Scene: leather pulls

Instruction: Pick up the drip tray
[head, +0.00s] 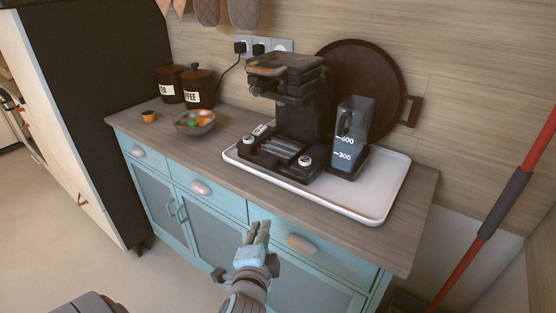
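The drip tray (284,148) is the low dark part with a slatted metal top at the front foot of the black coffee machine (313,105). It sits in the machine, on a white tray (372,207) on the counter. My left gripper (259,228) is in front of the counter's drawers, below and nearer than the drip tray and apart from it. Its two fingers point up toward the counter and look close together; the gap is unclear from this angle. I see nothing held. My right gripper is not in view.
A clear water tank (350,138) stands right of the machine, before a round brown board (362,75). A bowl (195,122), two dark canisters (199,88) and a small orange item (149,116) are at the left. The counter's right end is bare.

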